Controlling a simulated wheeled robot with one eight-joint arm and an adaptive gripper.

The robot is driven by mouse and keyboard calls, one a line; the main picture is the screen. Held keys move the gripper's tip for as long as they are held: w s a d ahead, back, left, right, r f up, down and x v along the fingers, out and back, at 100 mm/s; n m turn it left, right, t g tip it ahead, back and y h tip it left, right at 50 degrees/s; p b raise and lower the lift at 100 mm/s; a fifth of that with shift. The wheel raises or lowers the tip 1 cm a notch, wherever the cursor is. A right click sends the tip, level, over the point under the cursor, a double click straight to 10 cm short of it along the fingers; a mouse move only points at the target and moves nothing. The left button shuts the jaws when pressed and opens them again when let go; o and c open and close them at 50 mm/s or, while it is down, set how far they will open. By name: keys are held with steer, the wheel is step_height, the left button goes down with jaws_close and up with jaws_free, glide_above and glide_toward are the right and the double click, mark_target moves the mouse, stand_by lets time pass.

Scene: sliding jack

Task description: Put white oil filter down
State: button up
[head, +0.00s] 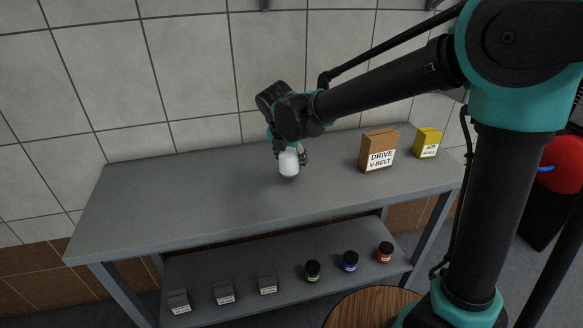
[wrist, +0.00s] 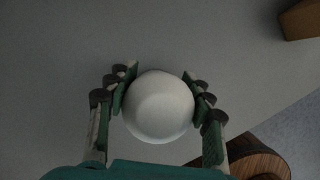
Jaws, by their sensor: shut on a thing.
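The white oil filter (head: 289,163) is a small white cylinder, upright, at the middle of the grey bench top (head: 190,195) in the head view. My gripper (head: 288,157) comes down from above and is shut on it. In the wrist view, the round white top of the filter (wrist: 159,106) sits between the two fingers of my gripper (wrist: 162,100), one finger on each side. The filter's bottom is at or just above the bench surface; I cannot tell whether it touches.
A brown DRIVE V-BELT box (head: 378,151) and a yellow box (head: 427,143) stand to the right on the bench. The lower shelf (head: 215,270) holds several grey boxes and three small jars. The left of the bench top is clear. A round wooden top (head: 370,308) is in front.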

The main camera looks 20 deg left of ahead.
mark_target(291, 167)
steer(key=shift+f, duration=1.6)
steer(key=o, duration=1.4)
steer(key=shift+f, duration=0.1)
steer(key=shift+o, duration=0.2)
